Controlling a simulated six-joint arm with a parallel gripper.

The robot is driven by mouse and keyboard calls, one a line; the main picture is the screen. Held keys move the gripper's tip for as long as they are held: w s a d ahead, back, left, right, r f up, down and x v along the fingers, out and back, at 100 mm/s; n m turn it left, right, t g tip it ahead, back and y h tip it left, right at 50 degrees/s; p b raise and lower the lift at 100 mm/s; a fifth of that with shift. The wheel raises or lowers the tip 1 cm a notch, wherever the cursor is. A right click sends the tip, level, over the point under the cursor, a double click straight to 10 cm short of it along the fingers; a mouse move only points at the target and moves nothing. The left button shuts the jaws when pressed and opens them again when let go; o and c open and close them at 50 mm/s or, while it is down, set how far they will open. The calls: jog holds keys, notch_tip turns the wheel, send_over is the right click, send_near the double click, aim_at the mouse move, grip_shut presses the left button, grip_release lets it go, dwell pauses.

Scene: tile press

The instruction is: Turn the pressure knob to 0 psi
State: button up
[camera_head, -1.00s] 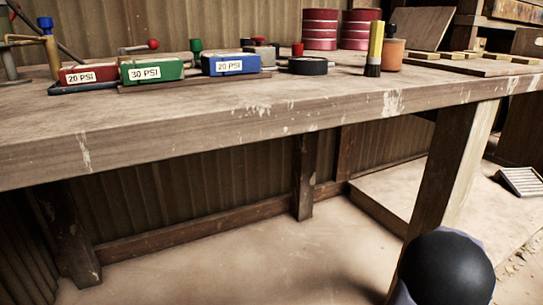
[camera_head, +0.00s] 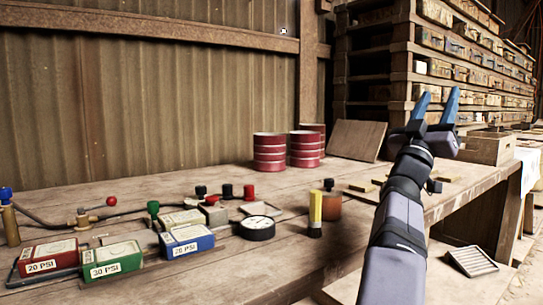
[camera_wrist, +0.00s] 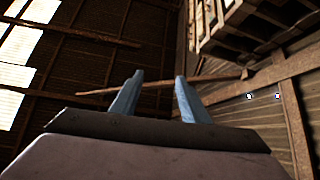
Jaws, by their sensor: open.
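My gripper (camera_head: 438,98) is raised at the right of the head view, pointing up, with its two blue fingers apart. It also shows in the wrist view (camera_wrist: 159,82), with nothing between the fingers. On the bench at the left are several coloured knobs: a red one (camera_head: 111,201), a green one (camera_head: 153,208), a black one (camera_head: 201,190) and another red one (camera_head: 248,191). I cannot tell which is the pressure knob. A round gauge (camera_head: 257,228) lies near them; its reading is too small to tell. My gripper is far from all of these.
Red (camera_head: 50,258), green (camera_head: 113,262) and blue (camera_head: 187,241) blocks with PSI labels stand at the front left. A yellow brush (camera_head: 315,212) and an orange jar (camera_head: 331,205) stand between the knobs and my arm. Red tins (camera_head: 269,153) stand behind.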

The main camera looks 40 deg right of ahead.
jog(key=w+a+r+n+t+y+p, duration=0.2)
jog(key=w+a+n+t+y+p, duration=0.25)
jog(key=w, duration=0.55)
jog(key=w+a+r+n+t+y+p, duration=0.1)
jog(key=w+r+n+t+y+p, duration=0.3)
jog(key=w+t+p, duration=0.45)
jog(key=w+a+f+n+t+y+p, duration=0.1)
jog(key=w+a+f+n+y+p, duration=0.15)
jog(key=w+a+y+p, duration=0.45)
jog(key=w+a+f+n+t+y+p, duration=0.1)
jog(key=w+a+f+n+y+p, duration=0.1)
jog(key=w+a+n+y+p, duration=0.45)
jog(key=g+y+p, duration=0.5)
jog(key=y+p, duration=0.1)
jog(key=p, duration=0.7)
send_near(203, 187)
jog(key=w+d+r, duration=0.5)
jog(key=w, duration=0.1)
jog(key=shift+g+y, duration=0.4)
jog(key=shift+y, duration=0.5)
jog(key=s+a+f, duration=0.2)
jog(key=s+a+f+p, duration=0.1)
jog(key=s+a+f, duration=0.1)
jog(key=f, duration=0.1)
jog(key=shift+s+a+f, duration=0.1)
jog(key=shift+s+f, duration=0.05)
jog(key=shift+s, duration=0.1)
jog(key=shift+p+x, duration=0.35)
jog(key=shift+x, duration=3.3)
